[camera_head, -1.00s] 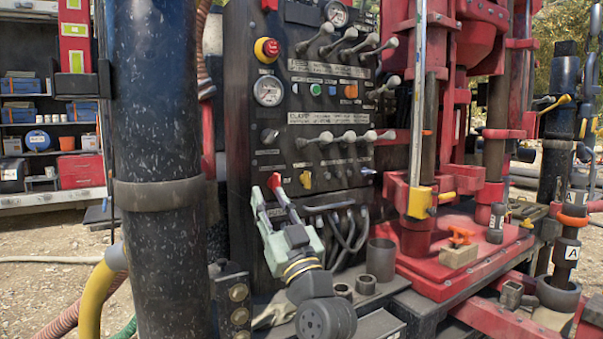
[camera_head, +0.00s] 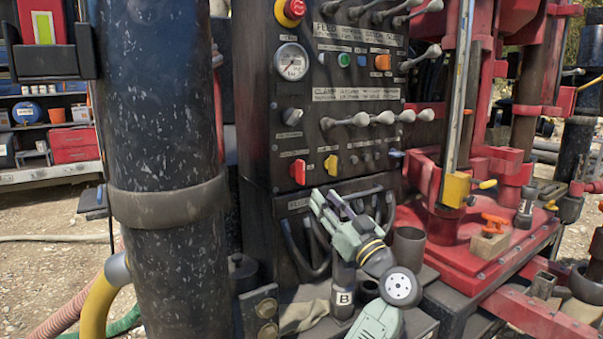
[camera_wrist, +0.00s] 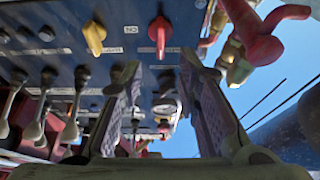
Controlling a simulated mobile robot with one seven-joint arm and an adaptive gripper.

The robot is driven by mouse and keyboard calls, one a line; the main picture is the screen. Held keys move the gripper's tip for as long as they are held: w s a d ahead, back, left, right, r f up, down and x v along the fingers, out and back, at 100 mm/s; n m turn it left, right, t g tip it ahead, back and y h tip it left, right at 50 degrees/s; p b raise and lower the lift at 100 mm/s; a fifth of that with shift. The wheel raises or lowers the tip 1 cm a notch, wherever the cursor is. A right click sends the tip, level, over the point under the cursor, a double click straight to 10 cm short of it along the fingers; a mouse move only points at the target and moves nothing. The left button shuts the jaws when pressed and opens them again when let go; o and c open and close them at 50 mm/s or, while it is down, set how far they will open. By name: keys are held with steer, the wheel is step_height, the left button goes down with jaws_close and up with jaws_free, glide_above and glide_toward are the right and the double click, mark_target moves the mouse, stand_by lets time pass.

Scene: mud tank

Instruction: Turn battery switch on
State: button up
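A red rotary switch (camera_head: 298,171), which I take for the battery switch, is on the lower left of the dark control panel. Its handle looks upright; I cannot tell its on or off state. It also shows in the wrist view as a red handle (camera_wrist: 160,35) at the top middle. A yellow switch (camera_head: 331,164) sits to its right in the head view. My gripper (camera_head: 326,200) is below and right of the red switch, apart from it. In the wrist view my gripper (camera_wrist: 158,68) has its fingers spread, with nothing held between them.
Cables (camera_head: 305,240) loop below the switches near my gripper. Grey levers (camera_head: 375,118) and a gauge (camera_head: 292,62) are higher on the panel. A thick dark column (camera_head: 165,130) stands left. The red drill base (camera_head: 465,240) and a grey cup (camera_head: 408,247) are right.

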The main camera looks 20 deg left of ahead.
mark_target(304, 173)
steer(key=p+x, duration=0.1)
steer(key=x, duration=0.2)
steer(key=p+x, duration=0.1)
steer(key=x, duration=0.1)
steer(key=p+x, duration=0.1)
steer(key=x, duration=0.2)
steer(key=shift+w+a+r+p, duration=0.1)
steer(key=shift+a+r+p, duration=0.1)
steer(key=shift+r+p, duration=0.2)
steer(key=shift+w+a, duration=0.35)
steer(key=shift+a, duration=0.1)
steer(key=shift+c, duration=0.5)
jaws_close()
